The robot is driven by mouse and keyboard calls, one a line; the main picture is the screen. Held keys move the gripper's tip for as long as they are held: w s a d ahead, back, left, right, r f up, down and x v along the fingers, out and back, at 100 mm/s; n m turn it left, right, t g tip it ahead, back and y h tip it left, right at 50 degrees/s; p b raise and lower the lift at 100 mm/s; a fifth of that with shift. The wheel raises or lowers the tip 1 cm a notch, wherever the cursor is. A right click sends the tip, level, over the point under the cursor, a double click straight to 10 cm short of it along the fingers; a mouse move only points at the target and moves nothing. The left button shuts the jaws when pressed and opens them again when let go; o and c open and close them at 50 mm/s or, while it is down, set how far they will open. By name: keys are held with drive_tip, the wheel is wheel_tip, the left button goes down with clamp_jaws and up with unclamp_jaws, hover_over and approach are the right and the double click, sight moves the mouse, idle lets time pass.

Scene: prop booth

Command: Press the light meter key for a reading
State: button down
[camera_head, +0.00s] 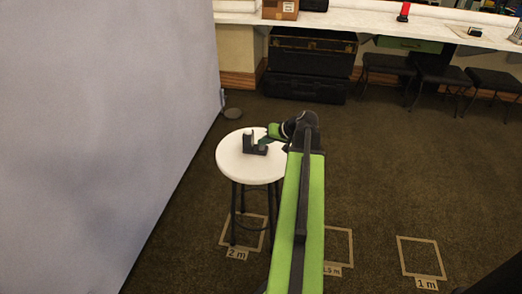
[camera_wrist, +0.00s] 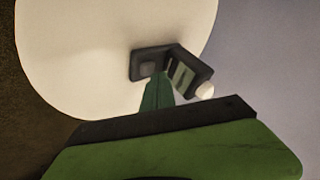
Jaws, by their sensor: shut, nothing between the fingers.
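The light meter (camera_wrist: 185,73) is a small dark device on the round white stool top (camera_wrist: 80,50). In the wrist view it has a flat part with a grey square key (camera_wrist: 148,67), a panel with a pale display and a white dome (camera_wrist: 205,91). In the head view the meter (camera_head: 249,140) stands on the stool (camera_head: 232,162), partly hidden by my gripper (camera_head: 264,141). My gripper (camera_wrist: 158,76) is shut and empty, its green fingertips at the meter beside the key's right edge. I cannot tell whether they touch it.
A large grey panel (camera_head: 90,130) stands left of the stool. Floor frames marked 2 m (camera_head: 237,254) and 1 m (camera_head: 428,283) lie on the dark carpet. Black cases (camera_head: 305,70) and dark stools (camera_head: 440,75) sit under the white counter (camera_head: 370,22). Carpet at right is mostly open.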

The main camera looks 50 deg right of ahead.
sight(264, 148)
drive_tip(key=shift+f+b, duration=0.35)
drive_tip(key=shift+f, duration=0.1)
idle(0.6)
drive_tip(key=shift+r+p, duration=0.85)
wheel_tip(264, 148, up, 5)
drive_tip(key=p, duration=0.5)
drive_tip(key=shift+r, duration=0.1)
idle(0.6)
